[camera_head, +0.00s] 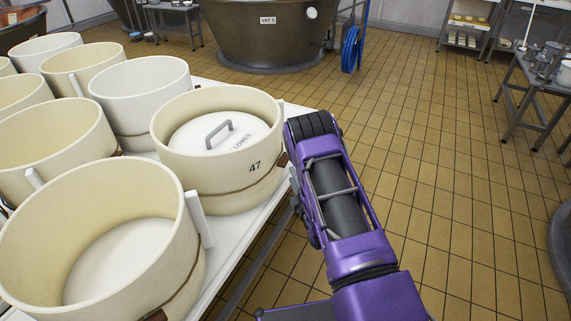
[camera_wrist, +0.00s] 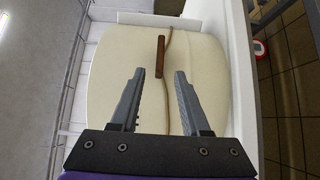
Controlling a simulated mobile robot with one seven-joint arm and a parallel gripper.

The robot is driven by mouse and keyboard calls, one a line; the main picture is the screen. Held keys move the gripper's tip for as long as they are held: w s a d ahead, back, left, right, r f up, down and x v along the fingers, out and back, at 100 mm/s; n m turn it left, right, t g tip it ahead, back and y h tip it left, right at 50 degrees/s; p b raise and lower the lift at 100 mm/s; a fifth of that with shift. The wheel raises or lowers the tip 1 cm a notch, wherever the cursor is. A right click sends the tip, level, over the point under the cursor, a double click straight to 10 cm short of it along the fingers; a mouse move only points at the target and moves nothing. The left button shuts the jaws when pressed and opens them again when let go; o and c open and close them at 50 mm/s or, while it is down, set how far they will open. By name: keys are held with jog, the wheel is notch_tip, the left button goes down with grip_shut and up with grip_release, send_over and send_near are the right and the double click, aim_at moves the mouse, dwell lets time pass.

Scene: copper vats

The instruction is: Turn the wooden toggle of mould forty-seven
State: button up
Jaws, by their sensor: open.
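Mould forty-seven (camera_head: 213,178) is a round cream tub marked "47" on the white table, with a white lid (camera_head: 188,134) inside bearing a grey handle and the word "LOWER". Its brown wooden toggle (camera_head: 283,159) shows at the tub's right side, partly hidden by my arm. In the wrist view the toggle (camera_wrist: 160,56) is a slim bar lying along the picture's height, beside a cord that runs around the tub wall. My gripper (camera_wrist: 160,72) is open and empty. The toggle's near end appears between the fingertips; I cannot tell the depth gap. My arm mostly hides the gripper in the head view.
Several other cream and white tubs crowd the table; an open one (camera_head: 125,255) stands nearest. The white table edge (camera_head: 240,246) runs close beside mould forty-seven. A copper vat (camera_head: 265,30) and a blue hose (camera_head: 352,48) stand behind.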

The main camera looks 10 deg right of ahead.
aim_at(286, 164)
jog(key=w, duration=0.2)
jog(key=w+a, duration=0.1)
jog(key=w, duration=0.5)
jog(key=shift+w+a+b, duration=0.15)
jog(key=shift+w+b, duration=0.05)
jog(key=shift+b, duration=0.2)
grip_shut()
